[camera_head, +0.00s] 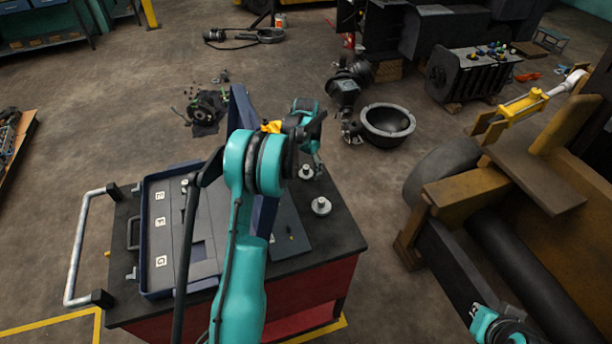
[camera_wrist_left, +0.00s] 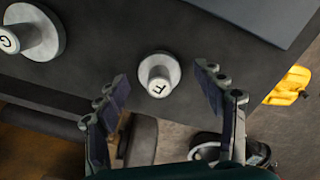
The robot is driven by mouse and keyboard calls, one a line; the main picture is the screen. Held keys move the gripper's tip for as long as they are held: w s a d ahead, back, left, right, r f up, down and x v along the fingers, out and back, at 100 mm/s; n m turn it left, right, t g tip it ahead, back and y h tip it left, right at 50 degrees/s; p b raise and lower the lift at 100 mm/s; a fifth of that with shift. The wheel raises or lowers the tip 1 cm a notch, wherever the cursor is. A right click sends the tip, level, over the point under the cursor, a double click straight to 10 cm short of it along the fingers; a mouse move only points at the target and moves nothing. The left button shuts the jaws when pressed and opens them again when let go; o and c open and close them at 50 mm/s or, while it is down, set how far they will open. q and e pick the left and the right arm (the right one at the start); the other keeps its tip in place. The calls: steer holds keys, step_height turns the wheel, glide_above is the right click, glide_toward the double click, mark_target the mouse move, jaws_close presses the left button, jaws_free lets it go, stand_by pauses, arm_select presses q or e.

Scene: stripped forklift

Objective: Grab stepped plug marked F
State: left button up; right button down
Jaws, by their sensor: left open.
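The stepped plug marked F (camera_wrist_left: 158,75) is a pale metal disc with a narrower lettered top. It stands upright on the dark cart top (camera_head: 341,236), near its edge, and shows in the head view (camera_head: 305,172). My left gripper (camera_wrist_left: 162,76) is open, its fingers on either side of the plug in the wrist picture, with gaps visible. Its fingertips are largely hidden in the head view. A larger plug marked G (camera_wrist_left: 27,38) stands nearby, also in the head view (camera_head: 321,207). My right gripper is out of view; only part of that arm shows bottom right.
A blue-rimmed case (camera_head: 147,235) with labels E, F and G lies on the cart's left. A white handle (camera_head: 78,245) sticks out there. A yellow object (camera_wrist_left: 288,86) lies beyond the cart edge. Forklift parts (camera_head: 480,190) stand at right.

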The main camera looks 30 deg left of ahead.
arm_select(q)
steer(key=c, duration=1.3)
steer(key=shift+c, duration=0.2)
steer(key=shift+r, duration=0.15)
